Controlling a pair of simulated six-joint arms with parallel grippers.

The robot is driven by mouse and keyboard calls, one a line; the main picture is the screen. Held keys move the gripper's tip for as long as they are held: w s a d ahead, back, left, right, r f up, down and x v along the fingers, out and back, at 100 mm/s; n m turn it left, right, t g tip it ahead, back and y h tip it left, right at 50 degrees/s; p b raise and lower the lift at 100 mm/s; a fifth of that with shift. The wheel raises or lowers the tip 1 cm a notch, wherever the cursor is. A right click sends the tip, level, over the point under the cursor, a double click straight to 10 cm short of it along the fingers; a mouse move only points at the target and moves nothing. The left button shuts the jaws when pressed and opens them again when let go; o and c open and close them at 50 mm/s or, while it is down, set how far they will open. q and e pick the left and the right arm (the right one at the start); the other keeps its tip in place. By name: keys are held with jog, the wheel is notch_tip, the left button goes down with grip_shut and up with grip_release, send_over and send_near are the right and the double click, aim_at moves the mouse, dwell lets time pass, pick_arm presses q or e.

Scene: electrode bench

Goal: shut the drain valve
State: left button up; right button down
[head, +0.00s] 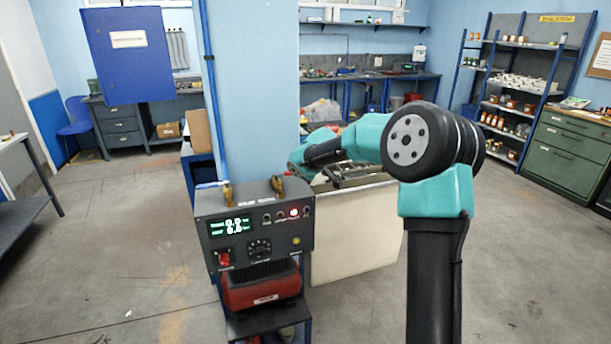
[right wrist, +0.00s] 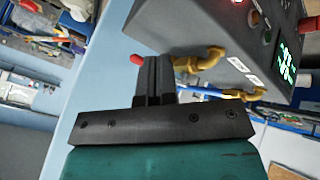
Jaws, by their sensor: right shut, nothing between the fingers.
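I cannot make out a drain valve for certain in either view. In the right wrist view a small red tip (right wrist: 137,60) shows right beside my right gripper (right wrist: 152,62), whose black fingers are together and empty. I cannot tell whether they touch it or what it belongs to. My right arm reaches in the head view behind the grey power unit, toward a pale tank-like box (head: 355,245); its fingers are not clear there. My left gripper is not in view.
The grey power unit (head: 287,232) has a lit display and brass terminals (head: 228,193), which also show close to my right fingers in the right wrist view (right wrist: 205,60). A red case (head: 262,290) sits below it. A blue pipe (head: 208,90) and column stand behind. Floor at left is clear.

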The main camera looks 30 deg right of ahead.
jog(key=s+d+r, duration=0.2)
jog(key=s+r, duration=0.2)
jog(key=r, duration=0.3)
jog(key=shift+s, duration=0.4)
jog(key=s+a+f+m+g+y, duration=0.1)
jog(key=a+f, duration=0.4)
jog(key=f, duration=0.5)
jog(key=s+a+f+m+g+y, duration=0.1)
jog(key=a+f+y, duration=0.1)
jog(key=a+f, duration=0.55)
jog(key=s+a+f+g+y, duration=0.15)
jog(key=a+f, duration=0.25)
jog(key=f, duration=0.7)
jog(key=s+a+f+m+g, duration=0.1)
jog(key=s+a+f+m, duration=0.1)
jog(key=s+a+f, duration=0.2)
jog(key=s+a+f+m+g, duration=0.1)
jog(key=s+a+f, duration=0.3)
jog(key=s+f, duration=0.5)
jog(key=s+a+f+m+g, duration=0.1)
jog(key=s+a+f+m, duration=0.2)
jog(key=s+f, duration=0.4)
jog(key=s+a+y, duration=0.1)
jog(key=s, duration=0.3)
jog(key=shift+s+a, duration=0.3)
jog(key=shift+s, duration=0.05)
